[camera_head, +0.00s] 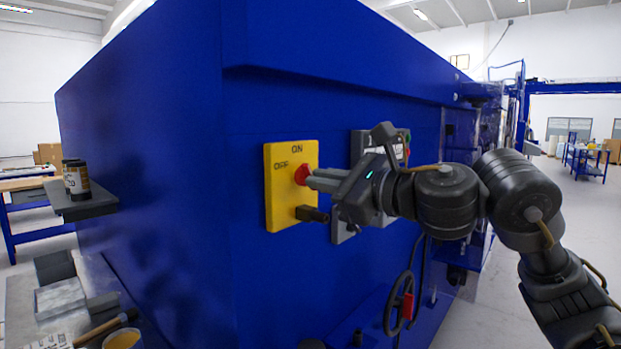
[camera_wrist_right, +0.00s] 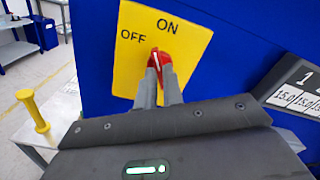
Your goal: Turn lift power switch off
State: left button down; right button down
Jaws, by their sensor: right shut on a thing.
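The lift power switch is a red knob (camera_head: 302,174) on a yellow plate (camera_head: 279,196) marked ON and OFF, fixed to the side of a big blue machine (camera_head: 170,150). My right gripper (camera_head: 310,178) reaches it from the right. In the right wrist view, the fingers of the right gripper (camera_wrist_right: 160,80) are shut on the red knob (camera_wrist_right: 160,58), one on each side. The knob's white mark points up, near the space between the words OFF and ON on the yellow plate (camera_wrist_right: 190,48). My left gripper is not in view.
A black handle (camera_head: 311,214) sticks out low on the yellow plate. A grey panel (camera_head: 362,142) is partly hidden behind my right gripper. A handwheel (camera_head: 400,303) is below. A shelf with jars (camera_head: 76,178) is at the left.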

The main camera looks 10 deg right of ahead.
jog(key=shift+f+n+b, duration=0.15)
jog(key=shift+n+b, duration=0.25)
jog(key=shift+b, duration=0.05)
jog(key=n+b, duration=0.2)
jog(key=n, duration=0.1)
jog(key=shift+n, duration=1.1)
jog(key=shift+b, duration=0.3)
